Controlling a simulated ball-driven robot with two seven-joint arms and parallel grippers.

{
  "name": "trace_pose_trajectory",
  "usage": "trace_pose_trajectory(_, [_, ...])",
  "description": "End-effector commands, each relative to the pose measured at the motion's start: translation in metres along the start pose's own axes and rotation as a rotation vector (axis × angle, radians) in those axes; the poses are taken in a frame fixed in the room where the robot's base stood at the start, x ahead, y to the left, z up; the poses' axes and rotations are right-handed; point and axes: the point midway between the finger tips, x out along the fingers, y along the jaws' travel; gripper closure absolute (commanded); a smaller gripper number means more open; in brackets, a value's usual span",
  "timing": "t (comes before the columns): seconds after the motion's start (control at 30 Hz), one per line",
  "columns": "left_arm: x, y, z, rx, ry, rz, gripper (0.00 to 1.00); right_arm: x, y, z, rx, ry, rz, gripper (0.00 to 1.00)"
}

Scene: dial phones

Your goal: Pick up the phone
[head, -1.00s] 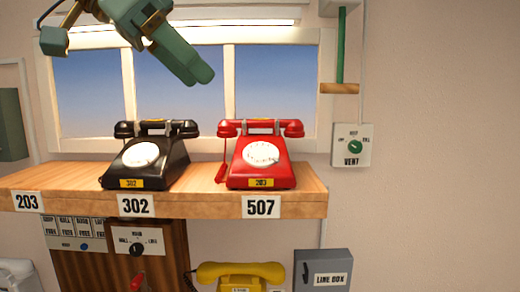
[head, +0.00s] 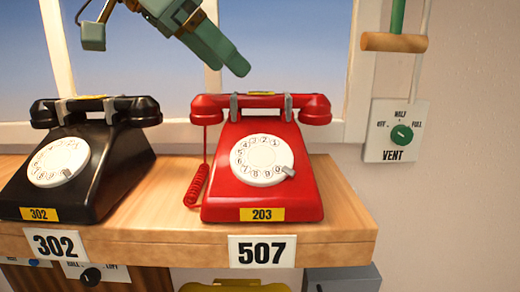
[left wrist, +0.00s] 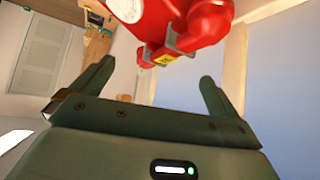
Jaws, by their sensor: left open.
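A red dial phone (head: 262,165) with a yellow 203 label stands on the wooden shelf above the 507 tag; its handset (head: 262,106) rests in the cradle. A black dial phone (head: 72,160) labelled 302 stands to its left, handset on. My left gripper (head: 240,66) hangs above and slightly left of the red handset, apart from it. In the left wrist view its two fingers (left wrist: 155,82) are spread and empty, with the red handset (left wrist: 200,28) beyond them. My right gripper is not in view.
The shelf (head: 345,215) ends right of the red phone. A VENT dial plate (head: 396,131) is on the wall at right, with a wooden pull handle (head: 394,42) above it. A yellow phone (head: 235,286) shows partly below the shelf. A window is behind.

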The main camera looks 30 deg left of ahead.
Motion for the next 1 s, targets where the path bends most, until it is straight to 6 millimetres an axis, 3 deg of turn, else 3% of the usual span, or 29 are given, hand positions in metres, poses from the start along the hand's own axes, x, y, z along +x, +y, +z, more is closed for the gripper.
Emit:
trace_pose_trajectory(0.13, [0.032,0.0,-0.001,-0.001,-0.004,0.002,0.0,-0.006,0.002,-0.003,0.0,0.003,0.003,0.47])
trace_pose_trajectory(0.37, [0.053,0.0,-0.001,0.0,-0.001,0.0,0.0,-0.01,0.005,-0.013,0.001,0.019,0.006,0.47])
trace_pose_trajectory(0.63, [0.093,0.002,-0.001,0.0,-0.003,0.001,0.0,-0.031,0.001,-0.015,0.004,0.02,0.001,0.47])
trace_pose_trajectory(0.93, [0.102,0.002,0.001,0.0,0.001,0.0,0.0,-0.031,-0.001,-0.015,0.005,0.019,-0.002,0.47])
trace_pose_trajectory(1.0, [0.102,0.002,0.001,0.0,0.001,0.0,0.17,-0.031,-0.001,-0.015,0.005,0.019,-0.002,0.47])
